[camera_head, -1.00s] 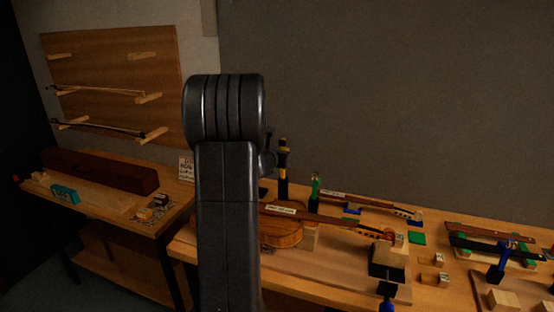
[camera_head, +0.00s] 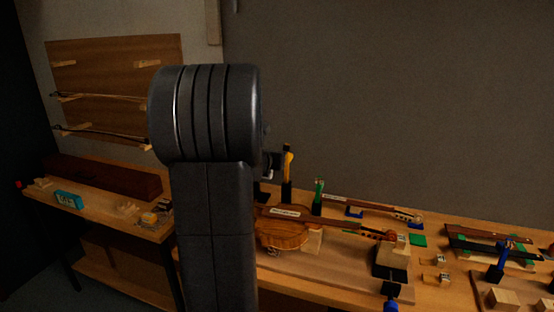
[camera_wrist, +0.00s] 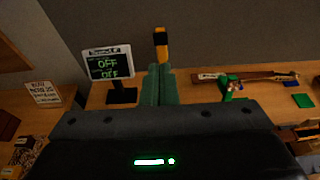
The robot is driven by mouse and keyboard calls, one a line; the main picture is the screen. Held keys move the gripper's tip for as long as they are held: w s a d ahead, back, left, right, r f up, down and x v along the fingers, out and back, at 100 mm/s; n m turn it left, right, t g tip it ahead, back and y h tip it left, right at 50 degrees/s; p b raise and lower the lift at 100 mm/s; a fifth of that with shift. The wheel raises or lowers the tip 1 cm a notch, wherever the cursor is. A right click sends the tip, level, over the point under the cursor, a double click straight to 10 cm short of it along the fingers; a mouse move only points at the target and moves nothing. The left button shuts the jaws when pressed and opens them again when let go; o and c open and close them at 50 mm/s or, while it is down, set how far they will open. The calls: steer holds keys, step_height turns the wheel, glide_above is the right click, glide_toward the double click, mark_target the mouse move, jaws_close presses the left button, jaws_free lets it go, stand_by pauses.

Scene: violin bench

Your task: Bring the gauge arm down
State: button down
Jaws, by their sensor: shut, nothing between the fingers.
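A green clamp (camera_head: 318,188) stands right of the yellow piece. A violin (camera_head: 280,233) lies in front on the bench. Blue clamps (camera_head: 502,255) and small blocks (camera_head: 502,299) fill the right side. A paper sign (camera_wrist: 43,93) stands left of the display.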

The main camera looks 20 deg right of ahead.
steer(key=shift+s+a+r, duration=0.45)
steer(key=shift+s+r, duration=0.25)
steer(key=shift+r, duration=0.1)
